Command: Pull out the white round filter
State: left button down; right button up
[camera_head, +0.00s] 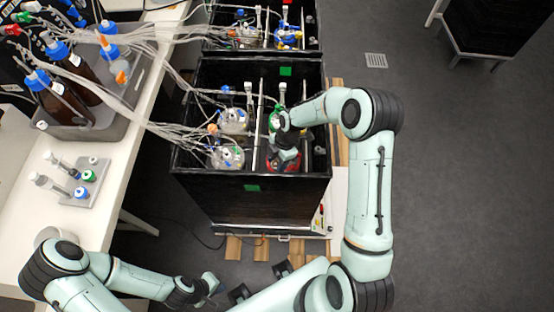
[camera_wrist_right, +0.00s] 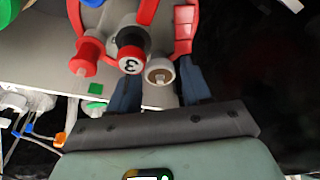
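The white round filter (camera_wrist_right: 160,71) shows in the right wrist view as a pale ring with a brownish centre. It sits at the edge of a red-topped vessel lid (camera_wrist_right: 100,20), beside a black cap marked 3 (camera_wrist_right: 131,58). My right gripper (camera_wrist_right: 160,88) is open, its dark blue fingers apart on either side of the filter, with no clear contact. In the head view my right gripper (camera_head: 285,152) is over the red vessel (camera_head: 284,160) in the near black box and hides the filter. My left gripper (camera_head: 213,284) is low, in front of the box; its finger state is unclear.
The black box (camera_head: 250,185) also holds several clear vessels, with tubing (camera_head: 170,125) running left to bottles on the white table (camera_head: 35,225). A red cap (camera_wrist_right: 84,58) is left of the black cap. Open floor (camera_head: 460,180) lies to the right.

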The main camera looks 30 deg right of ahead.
aim_at(277, 163)
jog(key=c, duration=0.8)
pick_arm(q)
jog(key=shift+r, duration=0.1)
pick_arm(e)
jog(key=shift+r, duration=0.35)
pick_arm(q)
jog(key=shift+w, duration=0.15)
pick_arm(e)
jog(key=shift+r, duration=0.25)
pick_arm(q)
jog(key=shift+r, duration=0.15)
pick_arm(e)
jog(key=shift+r, duration=0.25)
pick_arm(q)
jog(key=shift+w+r+p, duration=0.1)
jog(key=shift+p, duration=0.2)
pick_arm(e)
jog(key=shift+r, duration=0.35)
jog(key=shift+r, duration=0.1)
pick_arm(q)
jog(key=shift+w+r+p, duration=0.45)
jog(key=shift+w+r, duration=0.05)
jog(key=shift+r, duration=0.1)
pick_arm(e)
jog(key=shift+r, duration=1.4)
